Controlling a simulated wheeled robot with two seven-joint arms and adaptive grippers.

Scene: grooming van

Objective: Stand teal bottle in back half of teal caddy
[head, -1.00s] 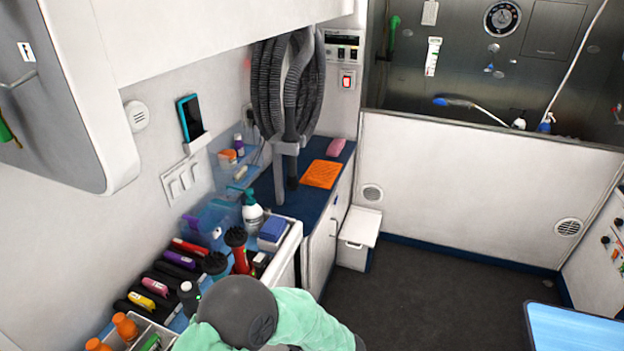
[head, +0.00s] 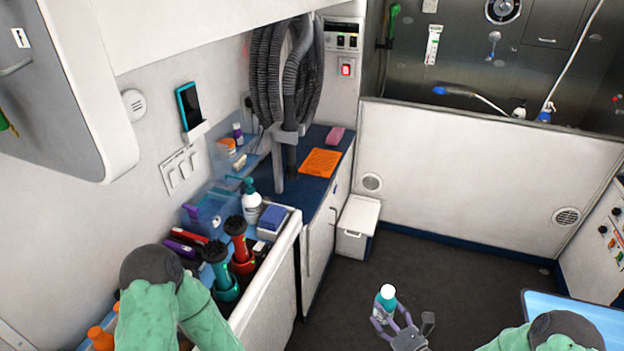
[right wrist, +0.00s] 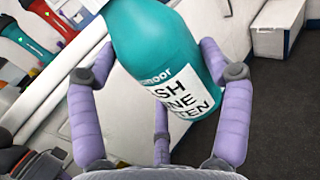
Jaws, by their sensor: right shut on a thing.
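The teal bottle (head: 385,302) has a white cap and stands roughly upright in my right gripper (head: 398,326), above the dark floor in the head view. In the right wrist view the bottle (right wrist: 150,45) is large and tilted, with a white label facing the camera. The purple fingers of the right gripper (right wrist: 160,110) are shut around it. My left arm shows at the lower left of the head view, but its gripper is out of sight. I cannot make out the teal caddy in either view.
A counter along the left wall holds red and teal-dark tools (head: 222,275), a white teal-topped bottle (head: 251,205) and a blue box (head: 272,218). A white step box (head: 356,228) stands on the floor. A light-blue tabletop (head: 580,322) is at lower right. The middle floor is clear.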

